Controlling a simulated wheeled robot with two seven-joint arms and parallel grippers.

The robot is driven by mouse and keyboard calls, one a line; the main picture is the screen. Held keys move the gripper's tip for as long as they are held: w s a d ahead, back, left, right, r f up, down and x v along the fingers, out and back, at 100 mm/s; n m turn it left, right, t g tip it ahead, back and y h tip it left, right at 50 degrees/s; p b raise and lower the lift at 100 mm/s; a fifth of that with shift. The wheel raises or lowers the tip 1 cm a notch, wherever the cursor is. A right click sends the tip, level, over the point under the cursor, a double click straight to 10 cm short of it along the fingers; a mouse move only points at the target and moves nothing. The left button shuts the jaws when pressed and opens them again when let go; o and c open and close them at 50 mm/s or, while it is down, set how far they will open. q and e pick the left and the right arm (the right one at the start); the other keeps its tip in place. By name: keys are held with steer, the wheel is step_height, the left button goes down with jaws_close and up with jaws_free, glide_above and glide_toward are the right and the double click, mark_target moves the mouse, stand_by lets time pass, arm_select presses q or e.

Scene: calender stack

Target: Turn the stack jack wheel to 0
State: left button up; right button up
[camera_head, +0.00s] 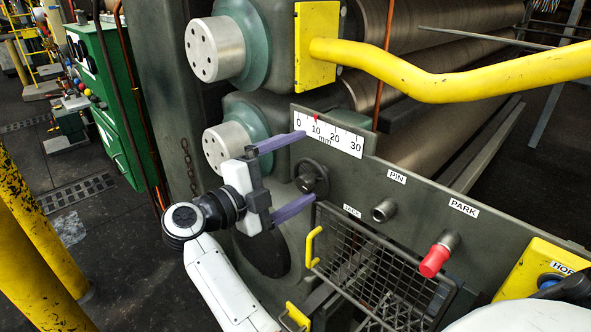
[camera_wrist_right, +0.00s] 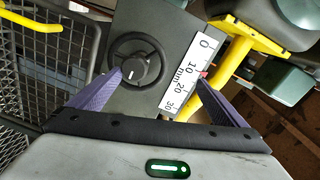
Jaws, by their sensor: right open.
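The stack jack wheel is a small dark handwheel (camera_head: 311,178) with a round hub, mounted on the grey panel below the scale. It also shows in the wrist view (camera_wrist_right: 130,50). The white mm scale (camera_head: 338,137) runs from 0 to 30, and its red pointer (camera_head: 316,119) stands close to 10. My right gripper (camera_head: 308,167) is open with nothing between its purple fingers. In the head view, one fingertip is above the wheel beside the scale, the other at its lower edge. In the wrist view (camera_wrist_right: 162,78), the left fingertip overlaps the hub; contact is unclear. My left gripper is not visible.
A pin knob (camera_head: 383,210) and a red-tipped park handle (camera_head: 435,257) stick out right of the wheel. A mesh guard (camera_head: 375,270) with a yellow handle sits below. A yellow rail (camera_head: 430,82) and rollers are above. A green cabinet (camera_head: 120,100) stands left.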

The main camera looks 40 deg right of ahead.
steer(key=r, duration=0.5)
steer(key=shift+s+a+r, duration=0.1)
steer(key=shift+s+r, duration=0.1)
steer(key=shift+r, duration=0.2)
steer(key=c, duration=0.7)
steer(key=shift+w+a+r, duration=0.1)
steer(key=shift+a+r, duration=0.05)
steer(key=shift+c, duration=0.2)
steer(key=n+b, duration=0.8)
steer(key=n, duration=1.1)
glide_toward(301, 185)
steer(key=d, duration=0.7)
steer(key=shift+w+d, duration=0.2)
steer(key=shift+d, duration=0.15)
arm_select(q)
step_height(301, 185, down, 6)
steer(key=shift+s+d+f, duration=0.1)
